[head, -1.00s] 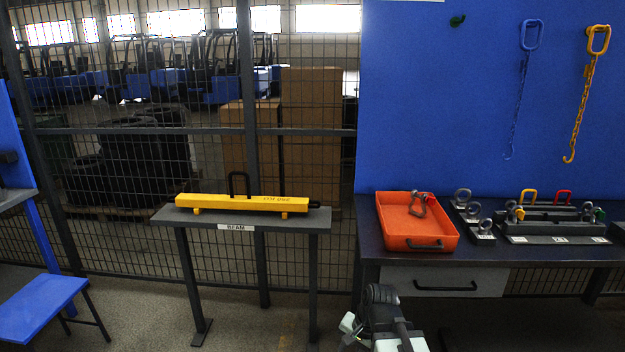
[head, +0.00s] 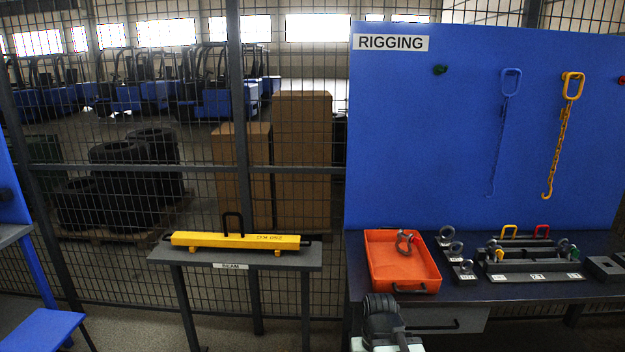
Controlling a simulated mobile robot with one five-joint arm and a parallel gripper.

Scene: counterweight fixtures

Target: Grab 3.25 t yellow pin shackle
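A rack (head: 530,277) of shackles stands on the dark workbench at the right. A small yellow part (head: 499,255), which looks like a shackle pin, shows at its left front. The labels are too small to read, so I cannot tell which piece is the 3.25 t yellow pin shackle. A grey shackle (head: 405,243) lies in the orange tray (head: 415,273). Part of my arm shows at the bottom centre, in front of the bench; no gripper fingers can be made out.
Several grey eye bolts (head: 456,247) stand between tray and rack. A dark block (head: 604,268) lies right of the rack. A yellow chain (head: 561,130) hangs on the blue rigging board (head: 420,150). A yellow beam (head: 236,240) rests on a stand (head: 220,257) at left.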

